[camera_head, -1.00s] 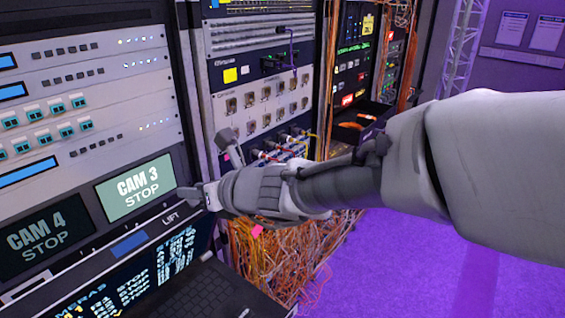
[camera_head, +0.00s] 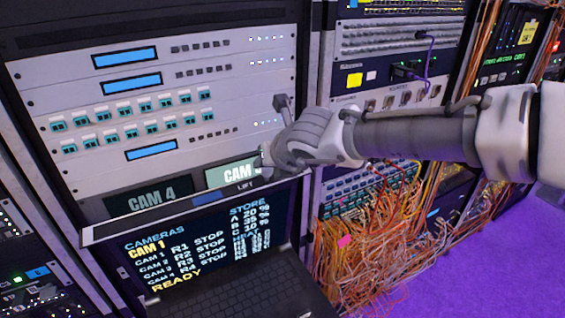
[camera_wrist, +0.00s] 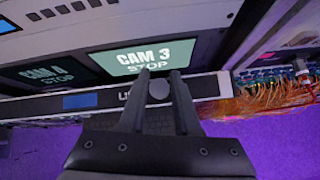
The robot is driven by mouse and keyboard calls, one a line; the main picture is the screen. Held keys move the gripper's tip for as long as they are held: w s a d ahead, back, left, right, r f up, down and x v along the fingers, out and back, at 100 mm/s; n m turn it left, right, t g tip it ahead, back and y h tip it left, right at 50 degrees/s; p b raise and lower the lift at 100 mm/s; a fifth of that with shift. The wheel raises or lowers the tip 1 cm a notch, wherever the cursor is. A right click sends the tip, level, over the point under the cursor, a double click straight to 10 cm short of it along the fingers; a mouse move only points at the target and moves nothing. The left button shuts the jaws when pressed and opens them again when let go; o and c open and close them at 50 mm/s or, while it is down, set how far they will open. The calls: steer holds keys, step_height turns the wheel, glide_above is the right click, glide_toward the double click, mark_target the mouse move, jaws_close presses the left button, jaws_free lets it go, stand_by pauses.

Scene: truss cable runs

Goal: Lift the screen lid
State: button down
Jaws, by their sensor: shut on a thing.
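The screen lid (camera_head: 150,222) stands raised over a black keyboard (camera_head: 232,300), its lit face reading CAMERAS and READY. Its grey top edge carries the word LIFT; the edge also shows in the wrist view (camera_wrist: 95,101). My gripper (camera_head: 266,158) is at the right part of this edge in the head view. In the wrist view, my gripper's two fingers (camera_wrist: 159,82) are on either side of a round grey knob (camera_wrist: 158,90) at the lid edge, shut on it. The head view hides the knob behind my gripper.
Just behind the lid edge are the CAM 4 (camera_head: 148,195) and CAM 3 (camera_head: 232,173) STOP panels, CAM 3 lit. Loose orange cables (camera_head: 375,235) hang right of the console. Purple floor (camera_head: 480,260) is clear at lower right.

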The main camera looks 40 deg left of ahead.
steer(key=shift+s+a+f+h, duration=0.1)
steer(key=shift+f+h, duration=0.2)
steer(key=shift+f, duration=0.25)
stand_by(1.0)
steer(key=c, duration=0.9)
jaws_free()
steer(key=shift+c, duration=0.2)
steer(key=shift+o, duration=1.3)
steer(key=shift+a, duration=0.2)
steer(key=shift+o, duration=0.4)
steer(key=shift+r, duration=0.2)
steer(key=p+v, duration=0.2)
steer(key=v, duration=1.5)
steer(key=shift+w+d+r, duration=0.15)
steer(key=shift+w+d, duration=0.05)
steer(key=shift+w, duration=0.05)
